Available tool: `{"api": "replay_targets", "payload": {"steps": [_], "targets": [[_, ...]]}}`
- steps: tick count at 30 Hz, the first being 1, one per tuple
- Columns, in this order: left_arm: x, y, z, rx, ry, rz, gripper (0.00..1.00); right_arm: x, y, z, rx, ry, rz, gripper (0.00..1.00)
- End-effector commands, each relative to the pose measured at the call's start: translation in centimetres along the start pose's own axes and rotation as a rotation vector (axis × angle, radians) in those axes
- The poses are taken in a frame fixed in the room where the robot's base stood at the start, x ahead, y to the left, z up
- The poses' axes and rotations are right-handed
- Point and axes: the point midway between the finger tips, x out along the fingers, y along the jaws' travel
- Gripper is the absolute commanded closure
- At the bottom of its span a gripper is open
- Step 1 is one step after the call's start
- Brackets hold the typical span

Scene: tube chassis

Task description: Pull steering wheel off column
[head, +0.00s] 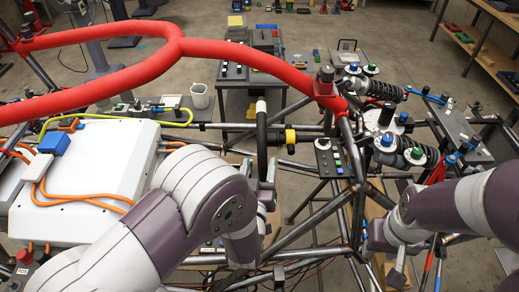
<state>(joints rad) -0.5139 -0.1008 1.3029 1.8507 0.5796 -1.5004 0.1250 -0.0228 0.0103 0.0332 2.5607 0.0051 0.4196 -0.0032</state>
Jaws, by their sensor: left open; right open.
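The steering wheel (262,138) shows almost edge-on in the middle of the head view, as a dark upright rim with a pale patch at its top. A yellow and black collar (289,137) sits just right of it, in line with the column (310,138). My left gripper (260,170) is open at the bottom of the rim, with a finger on either side of it as seen here. I cannot tell whether the fingers touch the rim. My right gripper (385,262) is open and empty, low on the right, well apart from the wheel.
A red padded tube (100,78) arches over the chassis from the left to the right of the wheel. A white box (98,170) with orange cables fills the left. Suspension parts (405,150) crowd the right. A small switch panel (328,158) stands right of the wheel.

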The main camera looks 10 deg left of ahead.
Motion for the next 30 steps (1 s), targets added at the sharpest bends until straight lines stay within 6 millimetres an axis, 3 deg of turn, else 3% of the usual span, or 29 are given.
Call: {"api": "replay_targets", "payload": {"steps": [6, 12, 23, 24, 29, 30], "targets": [[5.4, -0.1, -0.3, 0.001, -0.003, -0.003, 0.42, -1.8, 0.0, -0.2, 0.0, 0.001, 0.0, 0.57], [8.8, 0.0, -0.1, 0.001, -0.004, 0.0, 0.42, -2.6, 0.0, -0.3, 0.0, 0.0, 0.0, 0.57], [9.8, 0.0, 0.1, 0.001, -0.004, 0.001, 0.42, -2.7, 0.0, -0.3, 0.0, 0.0, 0.0, 0.57], [9.8, 0.0, 0.1, 0.001, -0.004, 0.001, 0.48, -2.7, 0.0, -0.3, 0.0, 0.0, 0.0, 0.57], [9.8, 0.0, 0.1, 0.001, -0.004, 0.001, 1.0, -2.7, 0.0, -0.3, 0.0, 0.0, 0.0, 0.57], [9.8, 0.0, 0.1, 0.001, -0.004, 0.001, 1.0, -2.7, 0.0, -0.3, 0.0, 0.0, 0.0, 0.57]]}}
